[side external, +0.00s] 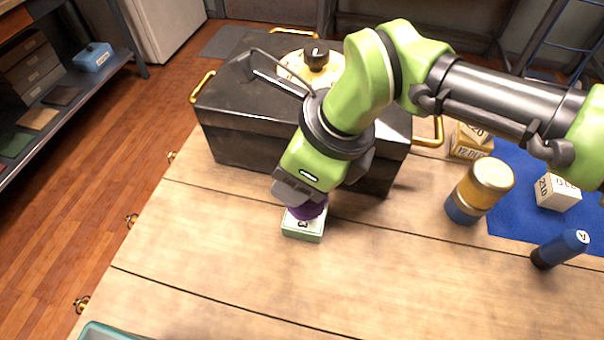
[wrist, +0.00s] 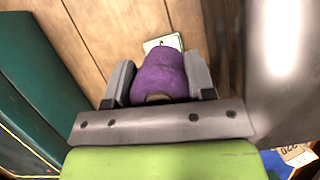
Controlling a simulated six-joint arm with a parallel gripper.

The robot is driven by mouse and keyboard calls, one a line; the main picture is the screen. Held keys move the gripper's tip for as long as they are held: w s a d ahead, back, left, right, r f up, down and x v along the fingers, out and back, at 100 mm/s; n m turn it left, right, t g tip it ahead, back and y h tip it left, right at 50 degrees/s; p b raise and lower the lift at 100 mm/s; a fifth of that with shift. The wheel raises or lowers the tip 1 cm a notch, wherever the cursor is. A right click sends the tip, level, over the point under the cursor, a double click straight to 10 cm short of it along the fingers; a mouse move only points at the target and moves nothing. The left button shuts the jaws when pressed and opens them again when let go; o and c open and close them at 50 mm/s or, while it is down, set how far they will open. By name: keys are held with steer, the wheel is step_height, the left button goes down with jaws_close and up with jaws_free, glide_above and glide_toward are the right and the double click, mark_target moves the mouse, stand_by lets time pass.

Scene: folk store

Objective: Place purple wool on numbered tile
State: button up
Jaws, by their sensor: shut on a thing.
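The purple wool (wrist: 158,75) is a purple roll between the two fingers of my gripper (wrist: 160,82) in the wrist view. In the side external view the purple wool (side external: 308,209) shows just below my gripper (side external: 299,197), which is shut on it. The numbered tile (side external: 302,229) is a pale green block with a white top and a dark 3, on the wooden table. The wool is over the tile's far part; I cannot tell whether they touch. The tile (wrist: 162,42) also shows beyond the wool in the wrist view, partly hidden.
A large black chest (side external: 240,140) with brass handles stands right behind the tile. To the right are a yellow and blue jar (side external: 478,191), a blue mat (side external: 515,185), a lettered cube (side external: 557,191) and a blue bottle (side external: 560,249). The table's front middle is clear.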

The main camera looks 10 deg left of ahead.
steer(key=shift+f, duration=1.15)
steer(key=shift+f, duration=0.1)
steer(key=o, duration=0.9)
steer(key=shift+d+r, duration=0.1)
steer(key=shift+r, duration=0.35)
steer(key=v, duration=1.1)
steer(key=shift+r, duration=0.15)
steer(key=shift+w+d, duration=0.1)
steer(key=shift+d, duration=0.1)
